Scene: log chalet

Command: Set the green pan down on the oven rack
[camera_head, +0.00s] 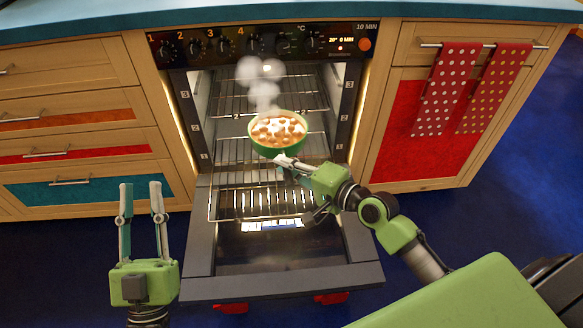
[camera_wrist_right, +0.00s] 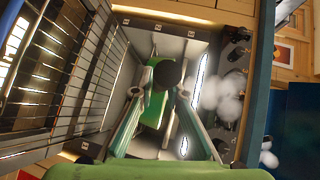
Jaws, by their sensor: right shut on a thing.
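The green pan (camera_head: 262,148), filled with a white and brown-topped dish, is at the open oven's mouth in the head view, steam rising from it. My right gripper (camera_head: 284,163) is shut on its near side, at the handle. In the right wrist view, a green part of the pan (camera_wrist_right: 155,105) lies between the fingers. A wire oven rack (camera_head: 225,206) reaches out over the open door, below and in front of the pan; racks also show in the wrist view (camera_wrist_right: 60,75). I cannot tell whether the pan touches a rack. My left gripper (camera_head: 140,190) is open and empty.
The lowered oven door (camera_head: 197,240) lies in front of the oven. Another rack (camera_head: 233,104) sits higher inside. Drawers (camera_head: 75,150) stand left; a red-panelled cupboard (camera_head: 392,150) with two dotted towels (camera_head: 446,88) stands right. The pulled-out rack is empty.

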